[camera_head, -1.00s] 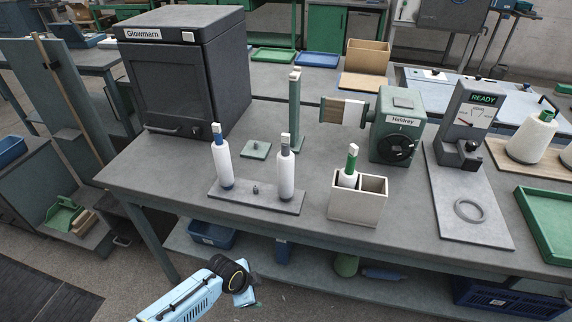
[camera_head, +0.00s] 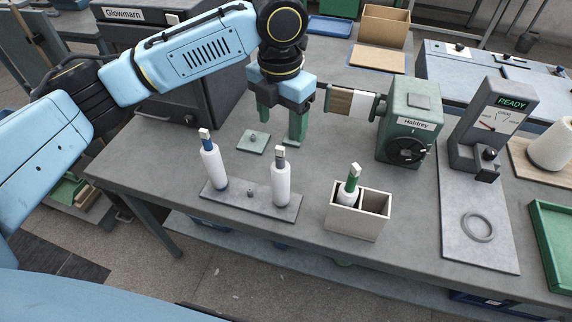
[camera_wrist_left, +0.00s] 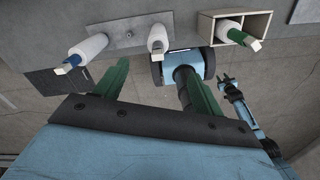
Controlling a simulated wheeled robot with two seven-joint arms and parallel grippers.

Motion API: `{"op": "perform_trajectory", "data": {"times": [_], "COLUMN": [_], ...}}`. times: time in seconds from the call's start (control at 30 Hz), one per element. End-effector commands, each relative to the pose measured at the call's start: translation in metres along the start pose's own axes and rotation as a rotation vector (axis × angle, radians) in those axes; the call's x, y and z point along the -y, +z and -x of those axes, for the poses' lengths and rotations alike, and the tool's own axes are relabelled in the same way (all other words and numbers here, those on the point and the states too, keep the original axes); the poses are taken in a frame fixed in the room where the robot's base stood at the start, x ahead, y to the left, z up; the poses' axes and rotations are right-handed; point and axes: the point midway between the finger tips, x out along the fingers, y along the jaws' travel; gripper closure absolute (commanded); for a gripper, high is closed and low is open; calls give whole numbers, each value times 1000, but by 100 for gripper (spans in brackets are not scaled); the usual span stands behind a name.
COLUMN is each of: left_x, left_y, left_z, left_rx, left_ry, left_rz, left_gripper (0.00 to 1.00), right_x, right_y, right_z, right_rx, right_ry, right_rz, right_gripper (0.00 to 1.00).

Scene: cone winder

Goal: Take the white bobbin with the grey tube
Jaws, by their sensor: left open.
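The white bobbin with the grey tube (camera_head: 281,183) stands upright at the right end of a dark peg plate (camera_head: 247,204); it also shows in the left wrist view (camera_wrist_left: 158,39). My left gripper (camera_head: 280,128) is open and empty, fingers pointing down, above the table and behind this bobbin in the head view. In the left wrist view the bobbin shows beyond and between its green fingers (camera_wrist_left: 154,68), apart from them. My right gripper (camera_wrist_left: 228,80) appears small in the left wrist view; its jaws are too small to judge.
A white bobbin with a blue tube (camera_head: 213,166) stands at the plate's left end. One with a green tube (camera_head: 350,187) sits in a divided box (camera_head: 356,222). The green Haldrey winder (camera_head: 406,128) and a dark Glowmarn cabinet (camera_head: 190,60) stand behind.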

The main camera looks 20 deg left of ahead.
Motion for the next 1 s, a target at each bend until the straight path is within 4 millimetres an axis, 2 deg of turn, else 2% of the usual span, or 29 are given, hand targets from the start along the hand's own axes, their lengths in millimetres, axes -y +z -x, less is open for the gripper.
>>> {"op": "perform_trajectory", "data": {"times": [0.1,0.37,0.5,0.67,1.0], "left_x": [-2,-2,-2,-2,-4], "left_y": [-3,-4,-3,-3,-4], "left_z": [-3,-54,-71,-81,-126], "left_rx": [-13,-13,-9,-10,-10], "left_ry": [13,10,9,9,10], "left_rz": [-39,-35,-33,-33,-33], "left_gripper": [31,31,31,31,31], "right_x": [0,0,-2,-4,-5], "right_y": [5,14,14,11,7], "right_z": [0,-1,-1,-1,0], "right_rx": [9,23,22,18,11], "right_ry": [-1,0,3,5,6], "right_rz": [0,1,2,3,3], "right_gripper": [64,64,64,64,64]}}
